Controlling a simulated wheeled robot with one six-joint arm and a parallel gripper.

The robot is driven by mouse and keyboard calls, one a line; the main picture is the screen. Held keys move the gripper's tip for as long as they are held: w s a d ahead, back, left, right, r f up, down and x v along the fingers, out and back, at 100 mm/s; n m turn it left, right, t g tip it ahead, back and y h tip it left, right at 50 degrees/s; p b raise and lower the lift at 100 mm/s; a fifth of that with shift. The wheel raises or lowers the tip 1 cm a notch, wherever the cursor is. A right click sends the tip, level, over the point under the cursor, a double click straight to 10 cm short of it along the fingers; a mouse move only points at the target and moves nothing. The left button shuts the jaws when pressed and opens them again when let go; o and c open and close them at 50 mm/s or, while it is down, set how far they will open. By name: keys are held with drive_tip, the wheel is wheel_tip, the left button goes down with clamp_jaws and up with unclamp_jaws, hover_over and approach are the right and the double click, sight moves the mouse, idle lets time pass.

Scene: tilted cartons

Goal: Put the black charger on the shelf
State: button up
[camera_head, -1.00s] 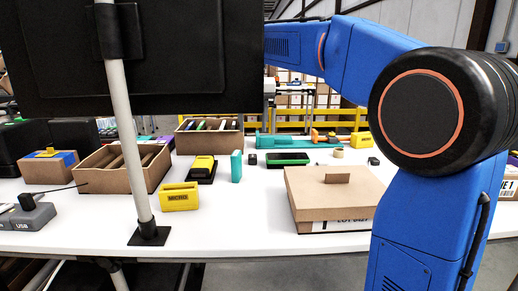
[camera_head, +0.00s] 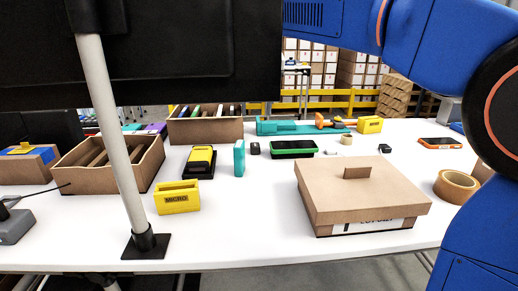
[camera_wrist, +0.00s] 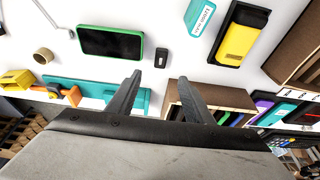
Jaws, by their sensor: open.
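Two small black blocks lie on the white table, and I cannot tell for certain which is the charger.
A closed brown carton (camera_head: 345,185) is at front right and a tape roll (camera_head: 457,185) beside it. Open cartons (camera_head: 75,178) stand left. A yellow box (camera_head: 177,198), teal box (camera_head: 239,158) and green-edged tray (camera_head: 293,149) are mid-table. The table's front middle is clear.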

sight(255, 145)
drive_tip(key=x, duration=1.4)
drive_tip(key=shift+a, duration=0.1)
drive_tip(key=c, duration=1.1)
